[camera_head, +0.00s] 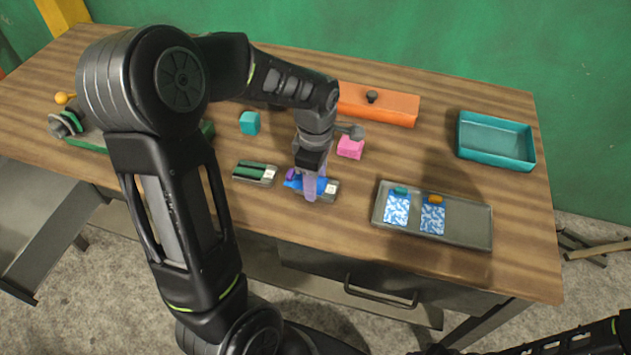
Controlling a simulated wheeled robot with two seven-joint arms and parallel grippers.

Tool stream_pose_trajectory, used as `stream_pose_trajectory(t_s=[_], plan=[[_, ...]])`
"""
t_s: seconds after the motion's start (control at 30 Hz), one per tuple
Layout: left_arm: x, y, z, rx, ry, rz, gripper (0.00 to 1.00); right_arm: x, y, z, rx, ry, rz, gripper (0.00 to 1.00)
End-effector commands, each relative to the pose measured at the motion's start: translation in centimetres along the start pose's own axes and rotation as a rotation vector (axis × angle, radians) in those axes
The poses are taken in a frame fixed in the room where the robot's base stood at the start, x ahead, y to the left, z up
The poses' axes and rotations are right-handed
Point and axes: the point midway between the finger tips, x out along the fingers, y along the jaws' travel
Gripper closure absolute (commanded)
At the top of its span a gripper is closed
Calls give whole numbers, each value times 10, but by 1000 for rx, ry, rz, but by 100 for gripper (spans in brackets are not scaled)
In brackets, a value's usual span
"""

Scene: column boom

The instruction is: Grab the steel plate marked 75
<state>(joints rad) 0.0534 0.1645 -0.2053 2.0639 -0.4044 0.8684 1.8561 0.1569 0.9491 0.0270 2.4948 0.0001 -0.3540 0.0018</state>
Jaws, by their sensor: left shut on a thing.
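My left gripper (309,188) points down at the middle of the table and is shut on a small steel plate (331,190) with a blue piece and a white label. The gripper hides part of this plate, and its label is too small to read. A second steel plate (256,173) with green strips and a white label lies just to the left, apart from the gripper. I cannot tell from the labels which plate is marked 75. My right gripper is not in view.
A grey tray (463,228) with two blue-and-white patterned pieces lies at the right front. A teal open box (497,140) stands behind it. An orange block (385,105), a pink block (350,147) and a teal cube (249,123) are near. The table's front edge has a drawer (360,283).

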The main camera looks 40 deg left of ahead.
Motion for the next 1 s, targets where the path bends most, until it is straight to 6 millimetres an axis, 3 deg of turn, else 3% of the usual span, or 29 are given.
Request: stream_pose_trajectory(t_s=[0.6, 1.0], plan=[[-92, 1, 0, 1, -1, 6, 100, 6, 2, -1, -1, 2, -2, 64], [-99, 1, 0, 1, -1, 3, 100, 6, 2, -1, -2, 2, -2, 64]])
